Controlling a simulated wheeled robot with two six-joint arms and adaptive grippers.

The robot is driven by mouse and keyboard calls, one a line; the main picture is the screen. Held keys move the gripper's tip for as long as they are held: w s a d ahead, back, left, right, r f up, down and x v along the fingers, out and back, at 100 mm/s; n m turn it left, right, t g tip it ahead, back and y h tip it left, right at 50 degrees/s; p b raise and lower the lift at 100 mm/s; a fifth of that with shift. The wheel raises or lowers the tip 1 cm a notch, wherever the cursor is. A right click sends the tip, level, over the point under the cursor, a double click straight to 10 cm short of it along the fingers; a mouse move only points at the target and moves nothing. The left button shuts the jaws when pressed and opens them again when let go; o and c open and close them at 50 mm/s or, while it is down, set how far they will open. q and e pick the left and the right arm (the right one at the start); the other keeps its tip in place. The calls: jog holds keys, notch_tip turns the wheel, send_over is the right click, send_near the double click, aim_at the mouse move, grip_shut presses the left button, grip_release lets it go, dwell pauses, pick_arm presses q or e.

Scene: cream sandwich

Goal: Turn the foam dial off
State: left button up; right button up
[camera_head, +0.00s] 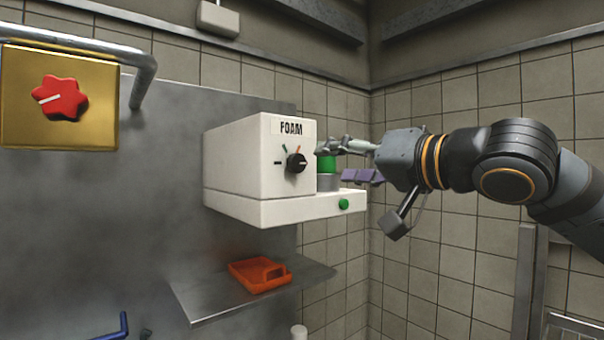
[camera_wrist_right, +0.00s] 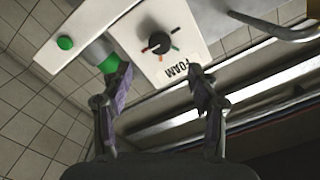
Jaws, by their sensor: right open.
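The foam dial (camera_head: 296,162) is a black knob on the front of a white machine (camera_head: 240,160) labelled FOAM. Coloured marks, red, green, orange and black, surround the dial. It also shows in the right wrist view (camera_wrist_right: 159,42), ahead of the fingertips. My right gripper (camera_head: 348,160) comes in from the right, beside the machine and to the right of the dial. My left gripper is not in view.
A green button (camera_head: 344,204) is on the machine's base. A brass panel with a red knob (camera_head: 62,98) is at upper left. An orange tray (camera_head: 260,275) sits on a metal shelf (camera_head: 215,301) below.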

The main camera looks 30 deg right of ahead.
aim_at(299, 162)
jog(key=w+p, duration=0.2)
jog(key=w, duration=0.1)
jog(key=w+p, duration=0.2)
jog(key=w, duration=0.1)
jog(key=w+p, duration=0.2)
jog(key=w, duration=0.1)
jog(key=shift+a+r, duration=0.3)
jog(key=shift+r, duration=0.05)
jog(key=shift+w+f+p, duration=0.25)
jog(key=shift+w+p, duration=0.45)
jog(key=shift+c, duration=0.4)
jog(key=c, duration=1.1)
